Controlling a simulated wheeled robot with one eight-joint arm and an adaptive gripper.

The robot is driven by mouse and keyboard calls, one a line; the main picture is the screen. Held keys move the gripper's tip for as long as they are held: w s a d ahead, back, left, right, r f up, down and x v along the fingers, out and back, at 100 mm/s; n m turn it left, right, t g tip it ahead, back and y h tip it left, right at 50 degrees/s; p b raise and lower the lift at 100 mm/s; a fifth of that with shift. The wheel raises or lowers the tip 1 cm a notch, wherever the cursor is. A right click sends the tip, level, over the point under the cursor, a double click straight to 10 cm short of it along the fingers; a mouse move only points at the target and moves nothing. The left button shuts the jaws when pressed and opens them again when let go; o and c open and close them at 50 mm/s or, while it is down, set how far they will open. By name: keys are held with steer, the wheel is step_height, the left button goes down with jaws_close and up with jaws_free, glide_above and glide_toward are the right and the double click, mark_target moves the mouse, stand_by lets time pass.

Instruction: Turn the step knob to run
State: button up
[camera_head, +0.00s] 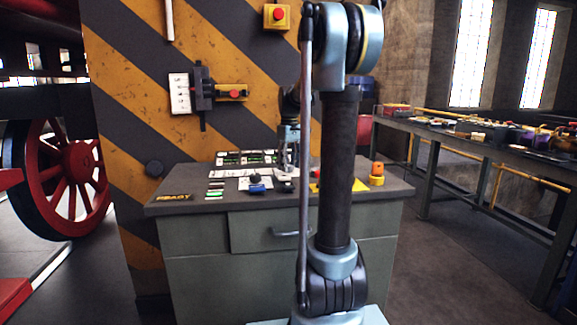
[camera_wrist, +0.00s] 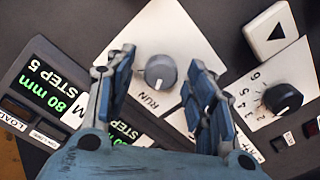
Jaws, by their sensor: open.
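A dark round knob (camera_wrist: 160,72) with a pale pointer mark sits on a white plate (camera_wrist: 182,40) in the wrist view. The word RUN is printed beside it, toward the lower left. The pointer mark lies on the knob's lower side, toward the RUN print. My gripper (camera_wrist: 162,60) is open, with one finger on each side of this knob; I cannot tell whether they touch it. In the head view my gripper (camera_head: 288,155) is low over the desk panel, and the knob is not clear there.
A numbered black dial (camera_wrist: 282,98) and a white triangle button (camera_wrist: 270,32) lie to the right. A green display (camera_wrist: 48,88) reads 80 mm, STEP 5. The desk (camera_head: 180,200) also holds a yellow-and-orange post (camera_head: 377,175). A striped wall (camera_head: 130,100) stands close behind.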

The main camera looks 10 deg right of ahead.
mark_target(289, 165)
steer(key=shift+r, duration=0.15)
step_height(289, 165, up, 12)
steer(key=shift+f, duration=0.2)
stand_by(0.5)
